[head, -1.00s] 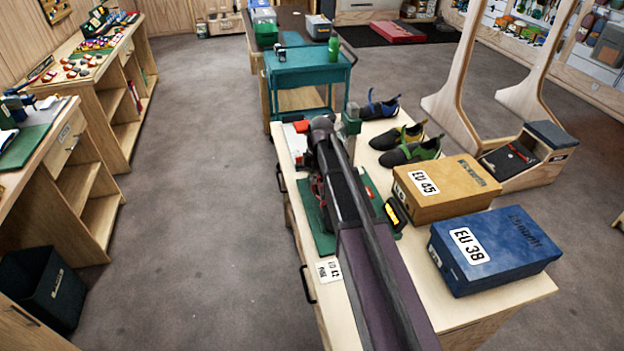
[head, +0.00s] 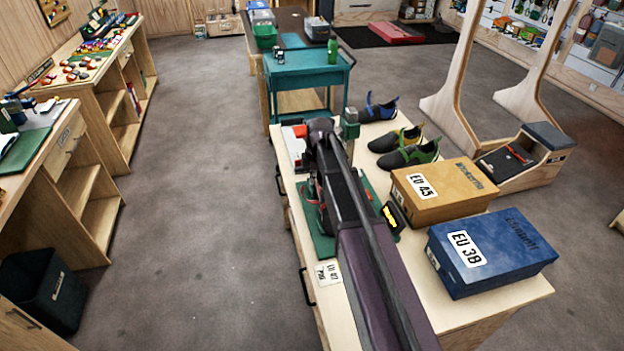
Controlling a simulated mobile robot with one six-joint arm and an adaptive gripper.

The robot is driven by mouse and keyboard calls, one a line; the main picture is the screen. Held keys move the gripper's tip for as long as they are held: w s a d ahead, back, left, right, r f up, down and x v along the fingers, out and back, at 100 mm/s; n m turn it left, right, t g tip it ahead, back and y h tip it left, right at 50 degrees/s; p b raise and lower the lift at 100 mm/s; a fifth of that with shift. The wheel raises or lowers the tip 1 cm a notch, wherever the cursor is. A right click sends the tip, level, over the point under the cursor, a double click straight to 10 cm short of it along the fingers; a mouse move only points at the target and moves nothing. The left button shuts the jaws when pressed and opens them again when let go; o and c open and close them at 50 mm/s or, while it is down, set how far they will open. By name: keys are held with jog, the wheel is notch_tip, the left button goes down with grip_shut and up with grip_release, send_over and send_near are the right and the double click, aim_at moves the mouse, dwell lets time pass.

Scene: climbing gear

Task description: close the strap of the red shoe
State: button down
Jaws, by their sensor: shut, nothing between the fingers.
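A green mat (head: 319,243) lies on the light wooden bench. My dark arm reaches over it and covers most of it. A little red and black (head: 311,191) shows at the arm's left edge, on the mat; this looks like part of the red shoe. The rest of the shoe and its strap are hidden behind my arm, so I cannot tell how the strap lies. My gripper is hidden behind the arm too.
A tan EU 45 box (head: 440,190) and a blue EU 38 box (head: 490,252) stand right of my arm. A blue shoe (head: 377,109) and a green-and-black shoe (head: 410,153) are farther back. A black item with a yellow label (head: 390,216) is beside the mat. A teal cart (head: 308,68) stands beyond.

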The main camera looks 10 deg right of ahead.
aim_at(303, 189)
jog(key=shift+a+f, duration=0.1)
jog(key=shift+a, duration=0.05)
jog(key=shift+s+a+f+b, duration=0.1)
jog(key=shift+a+f+b, duration=0.25)
jog(key=shift+a, duration=0.25)
jog(key=shift+a+f+b, duration=0.2)
jog(key=shift+a+b, duration=0.1)
jog(key=shift+a, duration=0.3)
jog(key=shift+a+r+p, duration=0.3)
jog(key=shift+a, duration=0.25)
notch_tip(303, 189, up, 9)
jog(key=p, duration=0.9)
jog(key=shift+r, duration=0.15)
jog(key=s+d+f+m+b, duration=0.1)
jog(key=s+d+m, duration=0.2)
jog(key=s+m, duration=0.6)
jog(key=s+d+f+m+h+b, duration=0.1)
jog(key=s+d+m, duration=0.3)
jog(key=s+m, duration=0.5)
jog(key=s+f+b, duration=0.1)
jog(key=s, duration=0.4)
jog(key=shift+f+m, duration=0.2)
jog(key=shift+m, duration=0.2)
jog(key=c, duration=1.4)
grip_release()
